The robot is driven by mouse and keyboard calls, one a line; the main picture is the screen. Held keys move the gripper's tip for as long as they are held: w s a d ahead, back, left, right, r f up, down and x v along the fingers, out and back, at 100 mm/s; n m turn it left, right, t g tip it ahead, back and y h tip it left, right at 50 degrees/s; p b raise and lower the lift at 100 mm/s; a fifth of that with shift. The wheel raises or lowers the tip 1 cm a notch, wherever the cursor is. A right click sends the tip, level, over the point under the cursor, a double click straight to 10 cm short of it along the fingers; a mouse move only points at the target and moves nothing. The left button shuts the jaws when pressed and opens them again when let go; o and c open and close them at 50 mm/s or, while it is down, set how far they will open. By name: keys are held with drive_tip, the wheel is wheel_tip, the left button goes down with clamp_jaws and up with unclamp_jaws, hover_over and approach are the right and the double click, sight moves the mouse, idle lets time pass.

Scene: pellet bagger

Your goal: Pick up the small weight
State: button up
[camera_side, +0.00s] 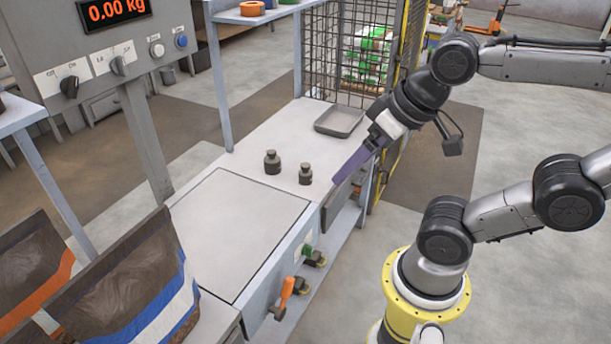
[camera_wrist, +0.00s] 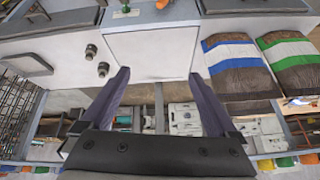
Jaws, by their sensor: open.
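Two dark weights stand upright on the pale bench. The small weight (camera_side: 305,174) is the right one in the side view, nearer the bench's front edge. The larger weight (camera_side: 272,162) stands just left of it. In the wrist view the small weight (camera_wrist: 91,51) and the larger weight (camera_wrist: 103,69) lie left of my fingers. My gripper (camera_side: 338,181) is tilted down with its purple fingers right of the small weight, apart from it. In the wrist view my gripper (camera_wrist: 158,75) is open, with nothing held between its widely spread fingers.
A grey tray (camera_side: 340,121) lies behind the weights. A flat square plate (camera_side: 240,228) is in front of them. A wire mesh guard (camera_side: 335,50) stands at the back. Filled bags (camera_side: 115,285) stand at lower left. An orange lever (camera_side: 284,297) projects from the bench front.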

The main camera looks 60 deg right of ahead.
drive_tip(key=w+d+r+m, duration=0.3)
drive_tip(key=w+r+m, duration=0.35)
drive_tip(key=w, duration=0.45)
drive_tip(key=w+d+f+m+g+h, duration=0.1)
drive_tip(key=w+d+f+m, duration=0.15)
drive_tip(key=w+d, duration=0.35)
drive_tip(key=w+d+f+m+g, duration=0.1)
drive_tip(key=w+d+m, duration=0.35)
drive_tip(key=w, duration=0.45)
drive_tip(key=d+f+m+g, duration=0.1)
drive_tip(key=d+f, duration=0.5)
drive_tip(key=f, duration=0.2)
drive_tip(key=d+f+m+g, duration=0.1)
drive_tip(key=d+f+m, duration=0.1)
drive_tip(key=d+f, duration=0.5)
drive_tip(key=w+d+f+m+g+y, duration=0.1)
drive_tip(key=d+f, duration=0.5)
drive_tip(key=f, duration=0.3)
drive_tip(key=shift+w+d+f+g, duration=0.1)
drive_tip(key=shift+d+f+g, duration=0.05)
drive_tip(key=shift+f+g, duration=0.2)
hover_over(306, 173)
drive_tip(key=d, duration=0.2)
drive_tip(key=f, duration=0.6)
drive_tip(key=shift+w+a+f, duration=0.2)
drive_tip(key=shift+w+f, duration=0.15)
drive_tip(key=shift+a+f, duration=0.15)
drive_tip(key=shift+f, duration=1.5)
drive_tip(key=shift+a+f, duration=0.1)
drive_tip(key=shift+f, duration=1.5)
